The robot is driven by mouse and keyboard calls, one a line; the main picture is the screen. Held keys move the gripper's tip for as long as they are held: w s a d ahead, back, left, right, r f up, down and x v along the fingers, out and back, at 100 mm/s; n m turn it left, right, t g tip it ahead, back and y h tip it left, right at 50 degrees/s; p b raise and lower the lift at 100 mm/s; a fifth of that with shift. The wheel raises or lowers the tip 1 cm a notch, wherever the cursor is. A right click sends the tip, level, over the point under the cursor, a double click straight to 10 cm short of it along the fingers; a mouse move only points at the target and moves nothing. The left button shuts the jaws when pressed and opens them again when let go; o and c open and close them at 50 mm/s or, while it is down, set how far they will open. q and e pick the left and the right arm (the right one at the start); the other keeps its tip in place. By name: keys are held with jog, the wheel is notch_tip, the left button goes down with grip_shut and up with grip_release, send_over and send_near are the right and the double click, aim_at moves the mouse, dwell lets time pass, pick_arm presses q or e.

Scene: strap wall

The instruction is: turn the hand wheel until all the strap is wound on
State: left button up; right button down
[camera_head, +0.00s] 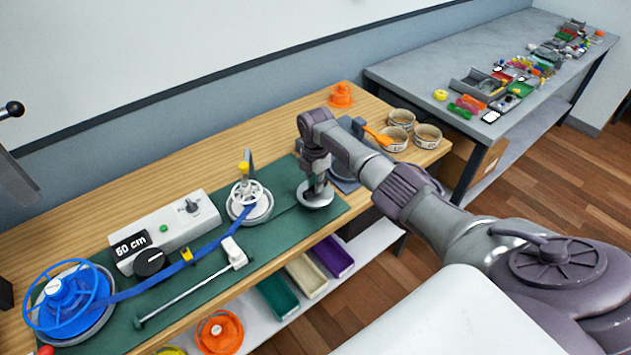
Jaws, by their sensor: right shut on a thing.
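Blue strap shows on both the spool and the reel's side. My right gripper (317,187) points down at a light round disc (315,201) right of the reel, which looks like the hand wheel. It is shut there; the fingers hide exactly which part they hold. My left gripper is not in view.
A white slider rail (185,296) lies in front. Round bowls (393,137) and an orange piece (341,94) stand at the bench's far end. Coloured bins (333,257) sit below.

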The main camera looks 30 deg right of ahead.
jog(key=m+p, duration=0.1)
jog(key=m, duration=0.5)
jog(key=shift+r+m+p, duration=0.15)
jog(key=shift+m+p, duration=0.15)
jog(key=m+p, duration=0.1)
jog(key=m, duration=0.4)
jog(key=m+p, duration=0.1)
jog(key=m, duration=0.4)
jog(key=shift+w+m, duration=0.1)
jog(key=shift+m, duration=0.3)
jog(key=m+p, duration=0.1)
jog(key=m, duration=1)
jog(key=shift+p, duration=0.4)
jog(key=m, duration=1)
jog(key=shift+m, duration=0.4)
jog(key=m, duration=1.4)
jog(key=shift+m+b, duration=0.4)
jog(key=shift+m, duration=0.8)
jog(key=shift+m+b, duration=0.3)
jog(key=shift+m, duration=0.1)
jog(key=m+b, duration=0.2)
jog(key=b, duration=0.3)
jog(key=m+b, duration=0.2)
jog(key=b, duration=0.2)
jog(key=m+b, duration=0.2)
jog(key=b, duration=0.3)
jog(key=shift+f+b, duration=0.3)
jog(key=shift+r+b, duration=0.2)
jog(key=shift+b, duration=0.6)
